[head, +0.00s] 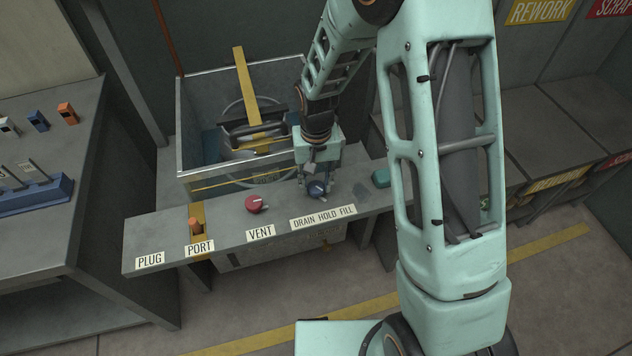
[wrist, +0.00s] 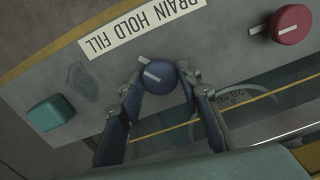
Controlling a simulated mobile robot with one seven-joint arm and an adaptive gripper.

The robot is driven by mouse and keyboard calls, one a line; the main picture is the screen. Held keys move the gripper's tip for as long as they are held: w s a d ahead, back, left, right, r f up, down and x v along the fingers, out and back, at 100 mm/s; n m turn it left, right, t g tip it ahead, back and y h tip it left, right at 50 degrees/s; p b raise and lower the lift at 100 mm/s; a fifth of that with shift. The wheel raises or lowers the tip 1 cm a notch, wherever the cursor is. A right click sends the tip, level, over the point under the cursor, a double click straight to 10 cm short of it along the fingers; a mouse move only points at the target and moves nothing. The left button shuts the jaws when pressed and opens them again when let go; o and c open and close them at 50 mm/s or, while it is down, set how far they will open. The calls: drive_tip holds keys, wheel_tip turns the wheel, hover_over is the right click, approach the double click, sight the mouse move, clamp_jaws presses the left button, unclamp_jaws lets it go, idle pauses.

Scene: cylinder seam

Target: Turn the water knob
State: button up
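The blue round knob (head: 317,188) with a pale pointer bar stands on the grey panel ledge behind the "DRAIN HOLD FILL" label (head: 323,217). In the wrist view the knob (wrist: 158,78) is near the middle, and its pale bar slants. The label (wrist: 140,25) appears upside down above it. My gripper (head: 318,183) points down at the knob. In the wrist view my gripper's fingers (wrist: 160,87) straddle the knob, one on each side. They look open with a small gap; contact is not clear.
A red knob (head: 254,204) is left of the blue one, by the "VENT" label. An orange plug (head: 195,226) is farther left. A teal block (head: 381,178) sits to the right. An open-topped tank (head: 182,130) stands behind the ledge.

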sight(316, 186)
drive_tip(key=o, duration=0.4)
drive_tip(key=shift+c, duration=0.2)
wheel_tip(316, 186, up, 12)
idle(0.7)
